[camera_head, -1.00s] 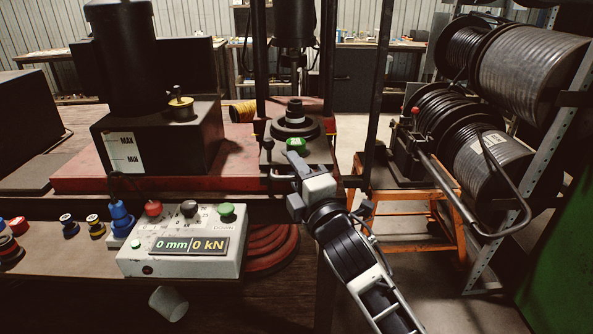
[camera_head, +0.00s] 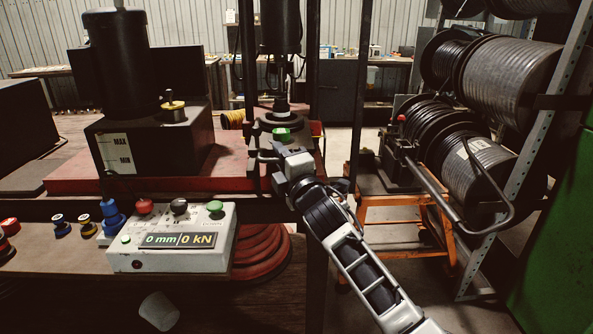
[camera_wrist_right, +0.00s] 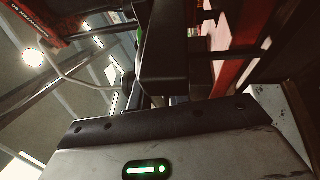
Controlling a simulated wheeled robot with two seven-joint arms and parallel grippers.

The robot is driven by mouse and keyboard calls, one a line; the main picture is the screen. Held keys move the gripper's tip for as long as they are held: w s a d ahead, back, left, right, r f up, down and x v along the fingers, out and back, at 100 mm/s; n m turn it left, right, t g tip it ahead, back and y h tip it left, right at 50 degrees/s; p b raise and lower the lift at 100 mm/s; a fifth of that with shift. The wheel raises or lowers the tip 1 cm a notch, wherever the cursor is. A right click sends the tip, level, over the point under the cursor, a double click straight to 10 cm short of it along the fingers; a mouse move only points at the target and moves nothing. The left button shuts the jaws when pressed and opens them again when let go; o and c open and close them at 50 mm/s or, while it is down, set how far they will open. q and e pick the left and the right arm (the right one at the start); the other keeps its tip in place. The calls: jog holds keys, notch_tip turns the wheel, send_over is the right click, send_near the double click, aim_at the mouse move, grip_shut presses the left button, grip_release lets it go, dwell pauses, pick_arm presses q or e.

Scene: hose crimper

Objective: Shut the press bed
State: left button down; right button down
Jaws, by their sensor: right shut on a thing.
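The press bed (camera_head: 303,139) is a dark plate with a round black die and a green label on top. It sits under the hanging dark press cylinder (camera_head: 281,28), between the upright posts. My right gripper (camera_head: 270,158) is at the front of the bed, shut on its handle, which the fingers mostly hide. In the right wrist view a dark finger (camera_wrist_right: 165,50) fills the upper middle, and the grip itself is hard to make out. I cannot tell whether the bed is fully in. My left gripper is not in view.
A black tank block (camera_head: 160,145) is left of the bed. A long-handled tool on an orange stand (camera_head: 400,215) and hose reels (camera_head: 500,80) are at the right.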

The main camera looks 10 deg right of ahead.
jog(key=shift+w+a+r, duration=0.1)
jog(key=shift+r, duration=0.4)
jog(key=c, duration=1.5)
grip_release()
jog(key=shift+f, duration=0.15)
jog(key=b+v, duration=0.2)
jog(key=v, duration=1.4)
jog(key=shift+f, duration=0.15)
